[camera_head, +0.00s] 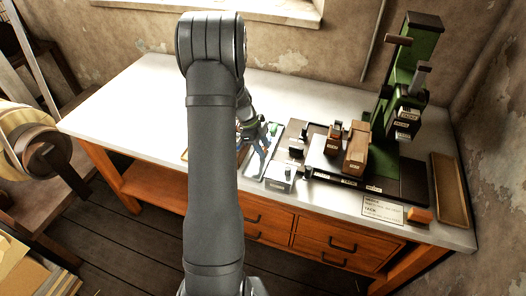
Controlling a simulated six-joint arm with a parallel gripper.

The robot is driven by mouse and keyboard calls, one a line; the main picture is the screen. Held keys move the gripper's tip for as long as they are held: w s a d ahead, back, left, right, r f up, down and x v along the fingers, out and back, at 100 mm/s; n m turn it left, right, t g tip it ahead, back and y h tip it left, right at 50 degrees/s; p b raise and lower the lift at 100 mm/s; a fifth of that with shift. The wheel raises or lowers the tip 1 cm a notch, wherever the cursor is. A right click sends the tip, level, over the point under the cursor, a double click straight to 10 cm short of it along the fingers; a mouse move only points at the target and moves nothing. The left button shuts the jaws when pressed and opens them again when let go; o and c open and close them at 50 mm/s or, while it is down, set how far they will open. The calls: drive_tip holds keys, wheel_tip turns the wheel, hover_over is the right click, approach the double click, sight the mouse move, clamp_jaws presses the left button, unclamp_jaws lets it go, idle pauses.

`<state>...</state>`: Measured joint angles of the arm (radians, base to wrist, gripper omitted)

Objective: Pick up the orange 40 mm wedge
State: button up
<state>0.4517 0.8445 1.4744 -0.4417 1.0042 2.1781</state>
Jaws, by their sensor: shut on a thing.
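An orange block (420,215) lies at the front right of the bench top, near the edge. I cannot read its size or tell whether it is the 40 mm wedge. My gripper (262,134) is small in view, low over the middle of the bench, far left of the orange block. It is partly hidden behind my own arm. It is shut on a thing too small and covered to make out. A small green piece (272,128) shows right beside it.
A wooden tray (449,190) lies at the right edge, a label card (382,209) in front. The bench's left (130,105) is clear.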

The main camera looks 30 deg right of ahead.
drive_tip(key=shift+r, duration=0.15)
drive_tip(key=r, duration=0.4)
drive_tip(key=shift+s+d+r, duration=0.1)
drive_tip(key=shift+s+r, duration=0.1)
drive_tip(key=s+d+r, duration=0.5)
drive_tip(key=s+r, duration=0.1)
drive_tip(key=s, duration=0.4)
drive_tip(key=d+r, duration=0.1)
drive_tip(key=d, duration=0.4)
drive_tip(key=d+r, duration=0.2)
drive_tip(key=d, duration=0.4)
drive_tip(key=d+r, duration=0.2)
drive_tip(key=d, duration=0.3)
drive_tip(key=shift+s+d+r, duration=0.1)
drive_tip(key=shift+d+r, duration=0.05)
drive_tip(key=shift+d, duration=0.2)
drive_tip(key=shift+f, duration=0.6)
drive_tip(key=shift+f, duration=0.15)
drive_tip(key=shift+f, duration=0.5)
